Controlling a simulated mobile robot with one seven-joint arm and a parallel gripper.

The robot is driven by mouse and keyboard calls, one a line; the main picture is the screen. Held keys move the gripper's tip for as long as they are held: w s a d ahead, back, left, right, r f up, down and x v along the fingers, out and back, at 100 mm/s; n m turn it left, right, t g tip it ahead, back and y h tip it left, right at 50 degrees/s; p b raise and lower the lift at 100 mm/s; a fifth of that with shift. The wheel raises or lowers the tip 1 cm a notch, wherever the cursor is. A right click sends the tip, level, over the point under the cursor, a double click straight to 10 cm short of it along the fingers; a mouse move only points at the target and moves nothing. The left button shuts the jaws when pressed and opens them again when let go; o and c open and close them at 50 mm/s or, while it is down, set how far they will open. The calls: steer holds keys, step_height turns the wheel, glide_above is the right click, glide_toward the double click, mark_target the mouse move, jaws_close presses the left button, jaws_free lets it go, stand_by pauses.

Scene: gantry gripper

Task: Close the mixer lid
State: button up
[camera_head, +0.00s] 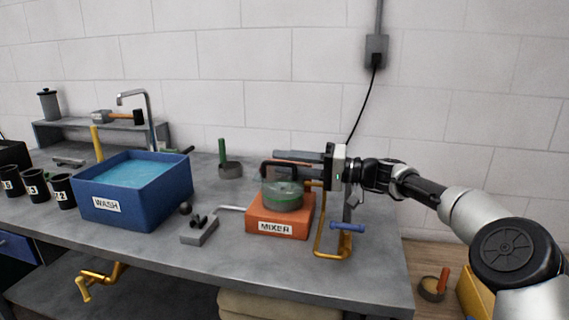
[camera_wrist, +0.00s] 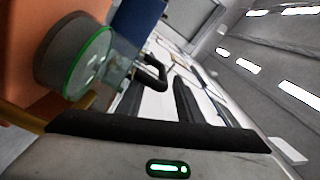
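The mixer (camera_head: 278,228) is an orange box labelled MIXER on the bench, with a round grey bowl (camera_head: 284,204) ringed in green on top. A see-through lid with a black handle (camera_head: 268,167) stands raised above the bowl's back. In the wrist view the bowl (camera_wrist: 84,62) is at upper left and the black handle (camera_wrist: 153,76) is just beyond my fingers. My gripper (camera_head: 290,157) reaches in from the right at the handle's height. Its dark fingers look apart in the wrist view (camera_wrist: 160,88). I cannot tell whether they touch the handle.
A blue WASH tub (camera_head: 110,212) of water stands left of the mixer, with a grey block (camera_head: 199,230) between them. A yellow frame with a blue handle (camera_head: 347,227) is close at the right, below my gripper. Black numbered cups (camera_head: 62,190) stand at far left.

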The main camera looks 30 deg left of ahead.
steer(key=p+v, duration=0.2)
steer(key=v, duration=1.5)
steer(key=shift+d, duration=0.1)
